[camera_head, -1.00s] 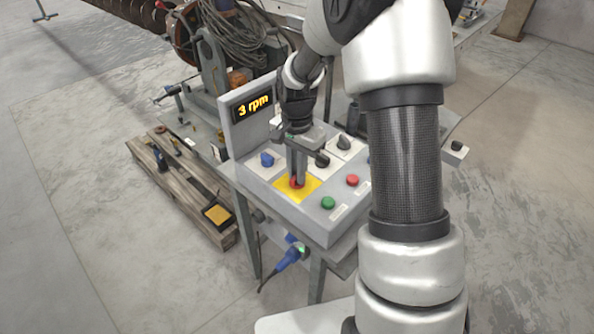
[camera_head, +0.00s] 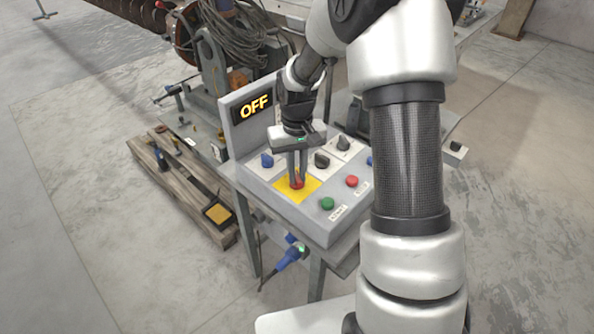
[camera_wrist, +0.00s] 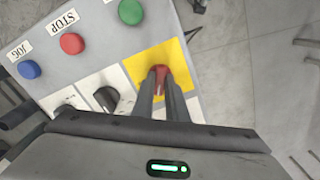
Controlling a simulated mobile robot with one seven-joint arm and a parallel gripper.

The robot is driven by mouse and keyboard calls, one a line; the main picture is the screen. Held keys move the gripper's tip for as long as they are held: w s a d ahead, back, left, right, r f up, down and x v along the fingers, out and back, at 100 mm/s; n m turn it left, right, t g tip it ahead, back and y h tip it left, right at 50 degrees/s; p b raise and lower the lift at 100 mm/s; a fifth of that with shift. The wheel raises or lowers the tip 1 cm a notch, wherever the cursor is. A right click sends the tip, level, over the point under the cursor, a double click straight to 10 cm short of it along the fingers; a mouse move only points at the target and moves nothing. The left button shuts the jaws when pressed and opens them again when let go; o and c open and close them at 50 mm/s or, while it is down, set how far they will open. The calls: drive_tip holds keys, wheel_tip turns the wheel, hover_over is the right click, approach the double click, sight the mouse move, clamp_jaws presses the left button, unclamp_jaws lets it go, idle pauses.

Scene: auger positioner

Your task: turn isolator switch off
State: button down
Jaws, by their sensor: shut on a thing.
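The isolator switch is a red knob (camera_head: 297,184) on a yellow square plate (camera_head: 312,191) at the front of the grey control panel. My gripper (camera_head: 296,181) points down at it, with its fingers shut on the red knob. In the wrist view the red knob (camera_wrist: 160,73) shows between the two dark fingertips (camera_wrist: 160,80), partly hidden by them, with the yellow plate (camera_wrist: 178,52) around it.
Close by on the panel are a green button (camera_head: 327,203), a red button (camera_head: 352,181), a black knob (camera_head: 321,160) and a blue knob (camera_head: 267,160). A wooden pallet (camera_head: 178,190) lies on the floor at the left.

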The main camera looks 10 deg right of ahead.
sight(297, 176)
drive_tip(key=n+p, duration=0.1)
drive_tip(key=n, duration=0.5)
drive_tip(key=shift+n, duration=0.3)
idle(0.4)
drive_tip(key=c, duration=1.8)
unclamp_jaws()
drive_tip(key=shift+o, duration=0.2)
wheel_tip(297, 176, up, 18)
drive_tip(key=p, duration=0.1)
drive_tip(key=shift+f, duration=0.25)
